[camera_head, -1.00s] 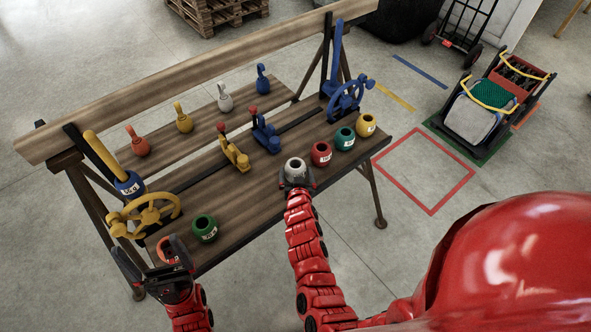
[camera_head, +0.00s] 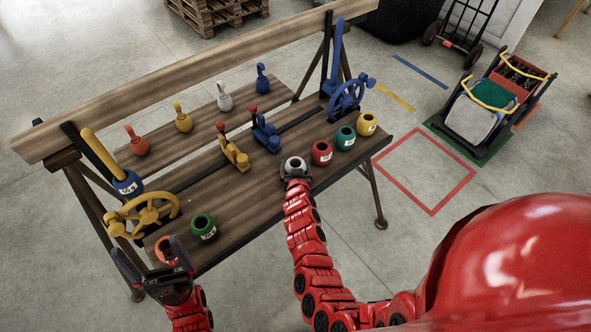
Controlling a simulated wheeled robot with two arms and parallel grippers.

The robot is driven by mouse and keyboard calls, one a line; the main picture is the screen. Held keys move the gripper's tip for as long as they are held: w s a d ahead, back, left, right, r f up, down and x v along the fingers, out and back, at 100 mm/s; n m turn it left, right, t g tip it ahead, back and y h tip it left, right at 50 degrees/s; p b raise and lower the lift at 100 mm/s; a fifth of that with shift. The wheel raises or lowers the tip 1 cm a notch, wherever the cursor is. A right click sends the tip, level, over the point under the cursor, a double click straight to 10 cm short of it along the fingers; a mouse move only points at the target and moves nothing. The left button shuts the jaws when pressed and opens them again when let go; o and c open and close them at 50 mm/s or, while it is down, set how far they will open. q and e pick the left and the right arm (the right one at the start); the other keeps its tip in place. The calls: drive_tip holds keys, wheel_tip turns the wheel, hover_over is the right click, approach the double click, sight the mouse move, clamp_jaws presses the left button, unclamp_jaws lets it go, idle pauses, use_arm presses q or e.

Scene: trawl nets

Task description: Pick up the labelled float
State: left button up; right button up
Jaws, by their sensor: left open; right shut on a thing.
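A white-grey round float (camera_head: 295,163) with a dark hole on top stands at the bench's front edge. My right gripper (camera_head: 296,175) is shut on it from the front and hides its lower side; no label shows on it now. Red (camera_head: 321,153), teal-green (camera_head: 345,138) and yellow (camera_head: 367,124) floats with white labels stand to its right. A labelled green float (camera_head: 203,228) stands near the left end, with an orange float (camera_head: 164,248) partly hidden behind my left gripper. My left gripper (camera_head: 149,252) is open and empty at the bench's front left corner.
The wooden bench (camera_head: 245,205) carries a yellow handwheel (camera_head: 144,214), a blue handwheel (camera_head: 347,95), yellow and blue levers, and a labelled blue float (camera_head: 128,183). Several pear-shaped floats stand on the rear plank. A red floor outline (camera_head: 432,213) and a loaded cart (camera_head: 478,120) are right.

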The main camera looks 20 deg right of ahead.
sight(294, 160)
wheel_tip(294, 160, up, 4)
drive_tip(key=shift+a+f+p, duration=0.1)
drive_tip(key=shift+p, duration=0.9)
drive_tip(key=s+a+b, duration=0.1)
drive_tip(key=s, duration=0.2)
drive_tip(key=s+a+b, duration=0.1)
drive_tip(key=s+a, duration=0.1)
drive_tip(key=s, duration=0.1)
drive_tip(key=s+a+b, duration=0.2)
drive_tip(key=s, duration=0.1)
drive_tip(key=shift+a, duration=0.1)
drive_tip(key=s+a, duration=0.1)
drive_tip(key=s+a+r+b, duration=0.1)
drive_tip(key=s, duration=0.1)
drive_tip(key=shift+s+a, duration=0.1)
drive_tip(key=shift+s, duration=0.2)
drive_tip(key=shift+s+a+r, duration=0.1)
drive_tip(key=shift+s+a, duration=0.15)
drive_tip(key=shift+s, duration=0.35)
